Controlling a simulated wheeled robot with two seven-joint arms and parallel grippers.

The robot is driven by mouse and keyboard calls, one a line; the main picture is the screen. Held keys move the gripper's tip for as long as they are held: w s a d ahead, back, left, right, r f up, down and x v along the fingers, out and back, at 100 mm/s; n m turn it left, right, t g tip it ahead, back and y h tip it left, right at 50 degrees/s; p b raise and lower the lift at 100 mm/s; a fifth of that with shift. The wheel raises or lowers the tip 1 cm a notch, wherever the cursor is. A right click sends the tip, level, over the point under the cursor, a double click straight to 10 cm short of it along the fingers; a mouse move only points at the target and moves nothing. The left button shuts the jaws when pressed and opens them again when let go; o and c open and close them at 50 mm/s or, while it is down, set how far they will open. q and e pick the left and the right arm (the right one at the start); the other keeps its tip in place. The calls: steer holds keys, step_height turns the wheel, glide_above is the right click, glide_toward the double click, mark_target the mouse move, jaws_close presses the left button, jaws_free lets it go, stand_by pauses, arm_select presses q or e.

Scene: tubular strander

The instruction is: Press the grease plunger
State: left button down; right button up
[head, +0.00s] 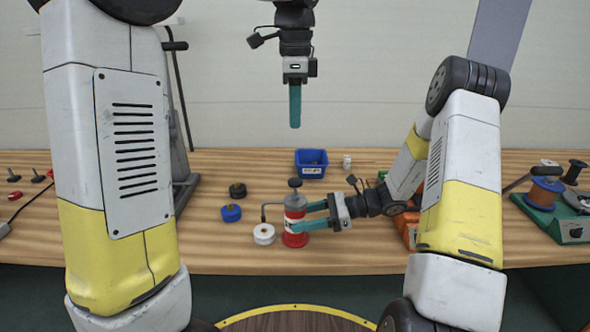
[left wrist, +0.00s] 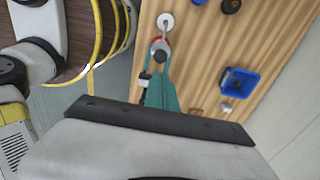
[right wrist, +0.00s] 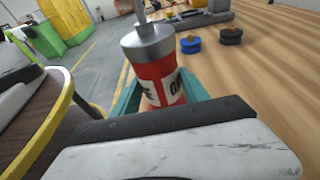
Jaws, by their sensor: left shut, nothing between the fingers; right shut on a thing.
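The grease pump (head: 295,204) is a red canister with a grey top, standing on the wooden bench. Its plunger (head: 295,183) is a black knob raised on a short rod above the grey top. A bent grey spout points left over a white round piece (head: 264,234). My right gripper (head: 310,216) is shut on the red canister from the right; its teal fingers flank the canister in the right wrist view (right wrist: 160,88). My left gripper (head: 295,126) is shut and empty, pointing down, high above the plunger. The left wrist view shows the plunger knob (left wrist: 160,57) beyond the fingers.
A blue round piece (head: 231,213) and a black one (head: 237,190) lie left of the pump. A blue bin (head: 311,164) stands behind it, with a small white item (head: 347,162) beside it. A green machine with an orange spool (head: 547,192) is at far right.

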mark_target(295, 180)
arm_select(q)
step_height(295, 180, down, 14)
stand_by(0.5)
steer(key=shift+f, duration=1.6)
step_height(295, 180, up, 15)
steer(key=shift+f, duration=0.2)
step_height(295, 180, up, 3)
steer(key=shift+f, duration=0.15)
